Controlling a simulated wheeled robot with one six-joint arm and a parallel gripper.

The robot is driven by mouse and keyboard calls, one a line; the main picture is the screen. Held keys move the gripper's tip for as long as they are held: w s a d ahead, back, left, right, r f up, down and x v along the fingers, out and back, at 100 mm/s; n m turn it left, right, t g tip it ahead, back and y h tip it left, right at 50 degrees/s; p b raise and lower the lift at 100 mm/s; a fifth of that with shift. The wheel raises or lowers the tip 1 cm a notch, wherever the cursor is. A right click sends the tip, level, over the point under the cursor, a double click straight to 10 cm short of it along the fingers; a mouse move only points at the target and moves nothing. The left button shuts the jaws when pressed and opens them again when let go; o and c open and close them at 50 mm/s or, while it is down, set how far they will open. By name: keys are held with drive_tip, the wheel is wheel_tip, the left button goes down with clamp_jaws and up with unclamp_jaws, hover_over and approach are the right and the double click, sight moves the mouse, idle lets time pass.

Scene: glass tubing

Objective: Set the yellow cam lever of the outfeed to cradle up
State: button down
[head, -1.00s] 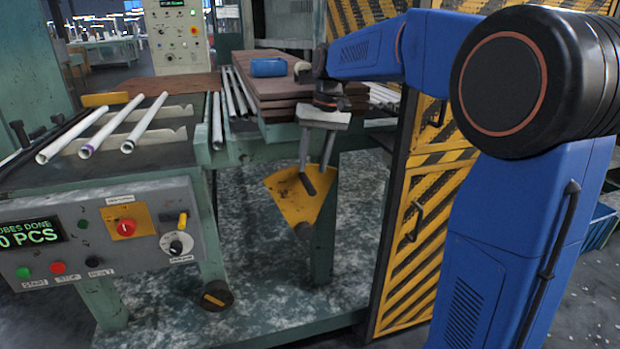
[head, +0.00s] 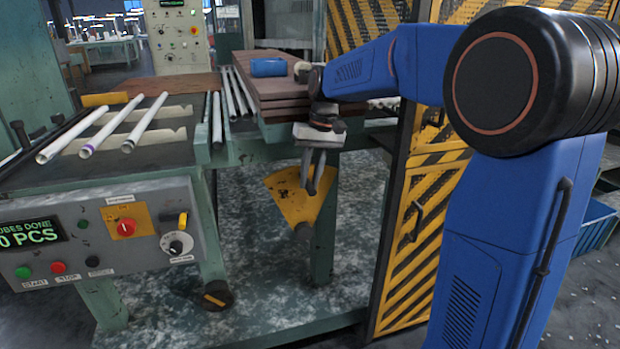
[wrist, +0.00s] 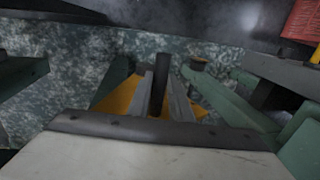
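The yellow fan-shaped plate (head: 283,190) of the cam lever is under the outfeed bench, with a dark round pivot (head: 303,231) at its lower end. The lever's dark handle (wrist: 161,72) stands between my fingers in the wrist view. In the head view the fingers mostly cover it. My gripper (head: 311,188) points down in front of the plate, its two grey fingers close together. It also shows in the wrist view (wrist: 160,85), where the fingers appear closed on the handle from both sides. Any markings on the plate are too small to read.
A green bench leg (head: 325,225) stands right beside the plate. Stacked brown boards (head: 285,90) lie above it. A yellow-black striped guard (head: 425,220) is to the right. A control box (head: 105,235) and several white tubes (head: 145,125) are to the left.

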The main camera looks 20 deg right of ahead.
sight(277, 187)
drive_tip(key=shift+a+f+h, duration=0.3)
drive_tip(key=shift+a+h, duration=0.2)
drive_tip(key=shift+a, duration=1.05)
drive_tip(key=shift+a+f+h, duration=0.3)
drive_tip(key=shift+a+h, duration=0.2)
drive_tip(key=shift+a, duration=1)
drive_tip(key=shift+a+f+h, duration=0.3)
drive_tip(key=shift+a+h, duration=0.2)
drive_tip(key=shift+a, duration=1.05)
drive_tip(key=c, duration=1.6)
unclamp_jaws()
drive_tip(key=shift+r, duration=0.1)
drive_tip(key=r, duration=0.5)
drive_tip(key=a+r, duration=0.1)
drive_tip(key=r, duration=1.1)
drive_tip(key=shift+a+r, duration=0.15)
drive_tip(key=shift+a, duration=0.05)
